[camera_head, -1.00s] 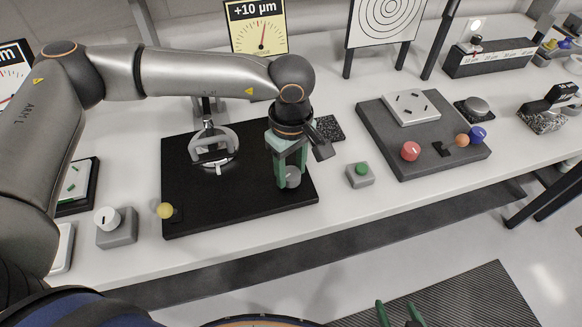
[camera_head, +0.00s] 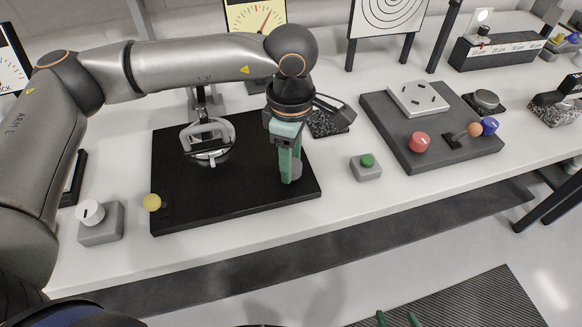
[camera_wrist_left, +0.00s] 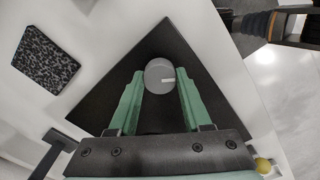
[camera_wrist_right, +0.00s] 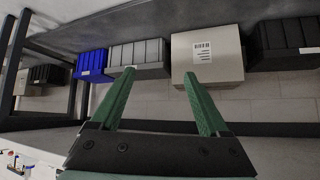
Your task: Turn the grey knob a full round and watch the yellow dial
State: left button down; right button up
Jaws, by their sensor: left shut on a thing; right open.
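The grey knob (camera_head: 296,172) stands at the front right of a black base plate (camera_head: 225,205). My left gripper (camera_head: 289,176) reaches down from above and is shut on the knob. In the left wrist view the round knob (camera_wrist_left: 159,80) with a pale mark sits between the green fingertips (camera_wrist_left: 160,76). The yellow dial (camera_head: 246,18) stands behind, its top cut off by the head view's edge. Its red needle leans up and right. My right gripper (camera_head: 398,319) shows only its green fingertips at the bottom edge; it is open and empty (camera_wrist_right: 159,80).
A grey box with a green button (camera_head: 367,162) and a grey plate with a red knob (camera_head: 419,142) lie to the right. A white knob (camera_head: 90,212) is at left.

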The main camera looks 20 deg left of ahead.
pick_arm(q)
jog(key=shift+f+n+b, duration=0.2)
jog(key=shift+n+b, duration=0.5)
jog(key=shift+n, duration=0.2)
jog(key=n+b, duration=0.1)
jog(key=n, duration=0.1)
jog(key=shift+n+b, duration=0.3)
jog(key=shift+b, duration=0.1)
jog(key=shift+n+b, duration=0.3)
jog(key=shift+n, duration=0.2)
jog(key=shift+r+n+b, duration=0.15)
jog(key=shift+n+b, duration=0.35)
jog(key=shift+n, duration=0.5)
jog(key=shift+n+b, duration=0.3)
jog(key=shift+n, duration=0.4)
pick_arm(e)
jog(key=shift+n+y, duration=0.3)
jog(key=shift+y, duration=0.2)
jog(key=shift+w+a+f, duration=0.55)
jog(key=shift+a+f, duration=0.15)
jog(key=shift+a, duration=0.15)
jog(key=shift+w+a+f, duration=0.5)
jog(key=shift+a+f, duration=0.2)
jog(key=shift+a, duration=0.15)
pick_arm(q)
jog(key=shift+r, duration=0.1)
